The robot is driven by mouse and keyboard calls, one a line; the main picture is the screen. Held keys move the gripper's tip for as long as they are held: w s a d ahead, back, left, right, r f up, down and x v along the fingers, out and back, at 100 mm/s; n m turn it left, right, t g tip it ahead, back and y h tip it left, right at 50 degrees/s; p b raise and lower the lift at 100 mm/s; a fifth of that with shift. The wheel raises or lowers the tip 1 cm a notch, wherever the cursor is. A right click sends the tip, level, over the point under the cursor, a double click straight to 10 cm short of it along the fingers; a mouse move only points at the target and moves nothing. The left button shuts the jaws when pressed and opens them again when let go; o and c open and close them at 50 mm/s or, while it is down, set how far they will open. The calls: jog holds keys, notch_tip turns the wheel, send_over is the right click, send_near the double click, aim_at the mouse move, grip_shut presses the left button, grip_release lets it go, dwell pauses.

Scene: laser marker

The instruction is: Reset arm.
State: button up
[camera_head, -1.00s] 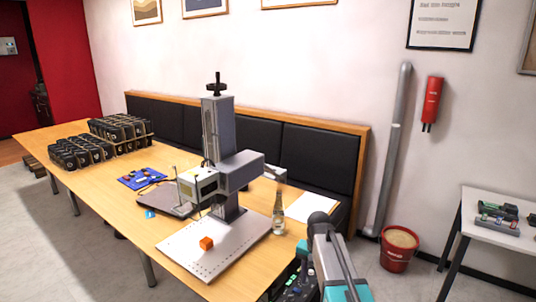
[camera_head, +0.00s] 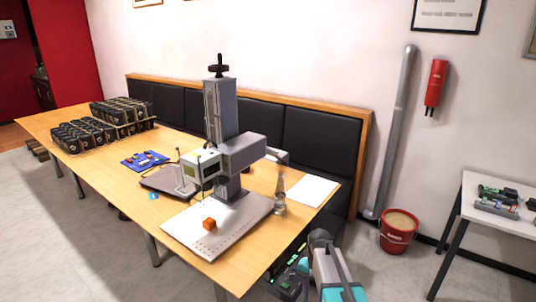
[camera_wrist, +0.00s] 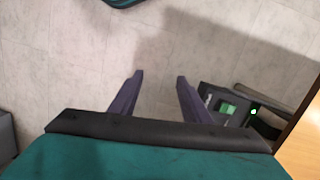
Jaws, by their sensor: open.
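My arm (camera_head: 335,272), grey and teal, shows at the bottom of the head view, to the right of the table's near corner. In the wrist view my gripper (camera_wrist: 158,78) has its two dark fingers spread apart with nothing between them. Grey tiled floor shows beyond the fingertips. No object touches the fingers.
The wooden table (camera_head: 105,190) carries a laser marker (camera_head: 222,130), an orange cube (camera_head: 209,224) on its white plate, a glass bottle (camera_head: 280,193) and black racks (camera_head: 85,135). A red bucket (camera_head: 398,231) and side table (camera_head: 480,205) stand right.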

jog(key=s+f+n+g, duration=0.1)
jog(key=s+f+n, duration=0.1)
jog(key=s+f, duration=0.5)
jog(key=s+f+n+g, duration=0.1)
jog(key=s+f, duration=0.6)
jog(key=s, duration=0.9)
jog(key=s+f+n+g, duration=0.1)
jog(key=s+f+n, duration=0.1)
jog(key=s+f, duration=0.6)
jog(key=s, duration=0.3)
jog(key=shift+s+n+g, duration=0.3)
jog(key=shift+s+n, duration=0.1)
jog(key=shift+d, duration=0.1)
dwell(0.8)
